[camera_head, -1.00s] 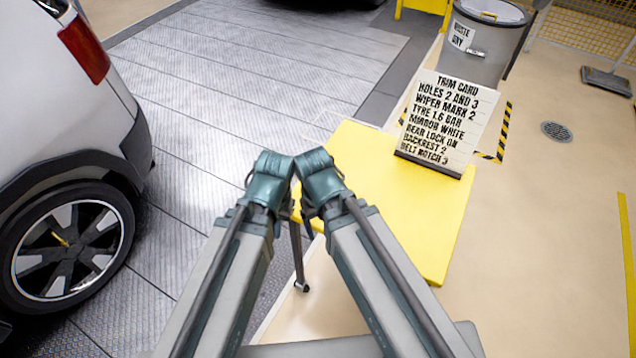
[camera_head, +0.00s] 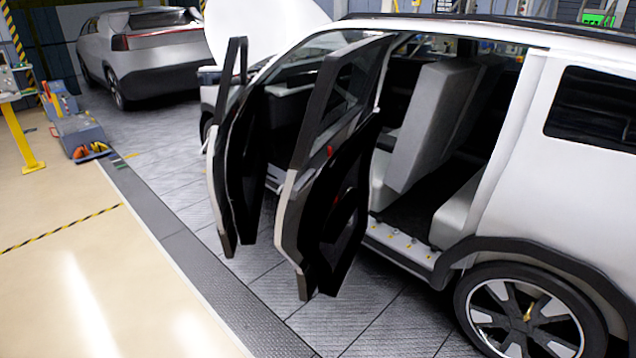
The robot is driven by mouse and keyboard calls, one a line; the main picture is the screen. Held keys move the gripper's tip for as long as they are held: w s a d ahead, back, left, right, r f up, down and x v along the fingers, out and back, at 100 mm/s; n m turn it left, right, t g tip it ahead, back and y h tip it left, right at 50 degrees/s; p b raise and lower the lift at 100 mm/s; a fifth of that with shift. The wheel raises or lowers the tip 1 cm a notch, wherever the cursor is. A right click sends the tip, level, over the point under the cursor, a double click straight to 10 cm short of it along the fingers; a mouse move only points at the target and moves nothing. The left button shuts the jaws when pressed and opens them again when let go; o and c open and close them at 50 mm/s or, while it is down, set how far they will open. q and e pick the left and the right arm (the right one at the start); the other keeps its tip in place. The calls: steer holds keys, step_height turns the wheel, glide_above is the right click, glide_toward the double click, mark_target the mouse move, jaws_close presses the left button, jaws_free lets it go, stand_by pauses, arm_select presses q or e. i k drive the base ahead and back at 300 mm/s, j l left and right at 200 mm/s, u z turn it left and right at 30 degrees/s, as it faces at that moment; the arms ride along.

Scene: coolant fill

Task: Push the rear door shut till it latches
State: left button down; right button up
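The rear door (camera_head: 325,190) of the white car (camera_head: 590,180) stands wide open, swung out from the body, its dark inner side facing the rear opening. The front door (camera_head: 235,150) is also open, just ahead of it. The rear door opening (camera_head: 440,150) is uncovered and shows grey seats (camera_head: 430,120) and the sill (camera_head: 400,240). Neither of my grippers shows in the head view now, so I cannot see where they are relative to the door.
A rear wheel (camera_head: 525,315) stands at the lower right. A second car (camera_head: 150,50) is at the back left. A grey equipment box (camera_head: 80,135) stands on the left by the dark floor strip (camera_head: 190,250). The beige floor (camera_head: 80,270) at left is mostly clear.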

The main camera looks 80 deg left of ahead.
mark_target(312, 232)
steer(key=u, duration=2.75)
steer(key=i+j, duration=0.3)
steer(key=i, duration=0.25)
steer(key=i+j+z, duration=0.15)
steer(key=i+j, duration=0.2)
steer(key=i, duration=0.2)
